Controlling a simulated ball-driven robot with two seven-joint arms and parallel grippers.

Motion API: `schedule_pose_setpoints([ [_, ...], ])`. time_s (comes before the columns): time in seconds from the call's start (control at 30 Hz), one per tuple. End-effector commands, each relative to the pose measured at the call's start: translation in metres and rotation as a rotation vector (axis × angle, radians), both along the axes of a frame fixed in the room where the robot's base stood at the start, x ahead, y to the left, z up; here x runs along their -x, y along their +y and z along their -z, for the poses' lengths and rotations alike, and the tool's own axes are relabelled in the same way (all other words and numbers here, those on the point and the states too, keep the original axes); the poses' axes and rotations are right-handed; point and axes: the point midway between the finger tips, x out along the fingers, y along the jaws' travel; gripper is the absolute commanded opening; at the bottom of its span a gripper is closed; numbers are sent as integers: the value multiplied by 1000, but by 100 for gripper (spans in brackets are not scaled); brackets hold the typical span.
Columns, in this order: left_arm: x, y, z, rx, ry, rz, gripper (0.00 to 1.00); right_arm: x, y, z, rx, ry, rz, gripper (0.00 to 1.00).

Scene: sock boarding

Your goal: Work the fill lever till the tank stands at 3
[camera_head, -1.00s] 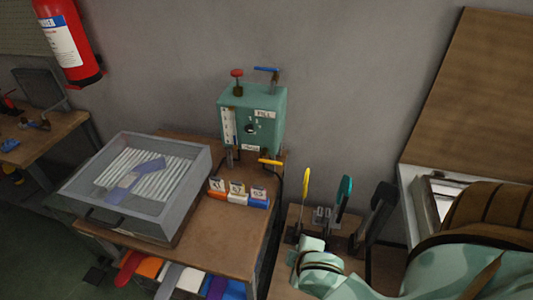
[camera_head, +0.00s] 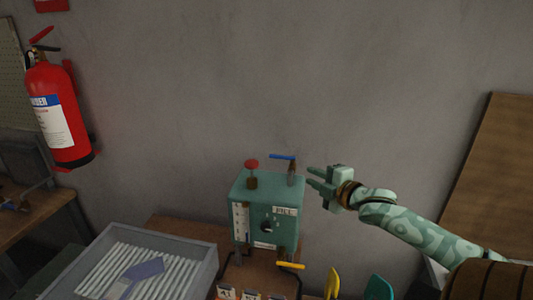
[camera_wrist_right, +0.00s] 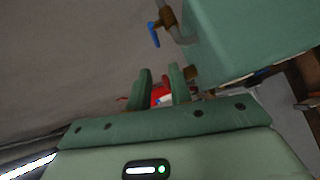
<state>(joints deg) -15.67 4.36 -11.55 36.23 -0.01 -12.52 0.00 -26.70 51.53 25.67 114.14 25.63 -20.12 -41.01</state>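The green tank box (camera_head: 252,192) stands on the bench with a FILL label (camera_head: 285,210) on its front. A blue lever (camera_head: 282,157) sits on a pipe at its top right, above the label; the right wrist view also shows the blue lever (camera_wrist_right: 153,34). A white level gauge (camera_head: 240,222) is on the front left; its reading is too small to tell. My right gripper (camera_head: 309,178) is open and empty, just right of the blue lever and apart from it, fingers pointing left. Its fingers show parted in the wrist view (camera_wrist_right: 161,85). My left gripper is out of view.
A red knob (camera_head: 252,163) stands on the tank's top left. A yellow handle (camera_head: 291,266) sticks out below the tank. A grey tray (camera_head: 200,262) with white ribs lies at lower left. A fire extinguisher (camera_head: 55,115) hangs on the wall. Space above the tank is clear.

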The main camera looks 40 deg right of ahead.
Motion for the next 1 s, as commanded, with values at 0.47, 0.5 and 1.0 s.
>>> schedule_pose_setpoints([
  [0.47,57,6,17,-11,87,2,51,-72,-8,11,1,-6,0,21],
  [0.5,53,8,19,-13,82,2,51,-79,-9,12,-1,-5,0,21],
  [1.0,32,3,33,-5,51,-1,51,-155,-16,24,0,-3,-1,21],
])
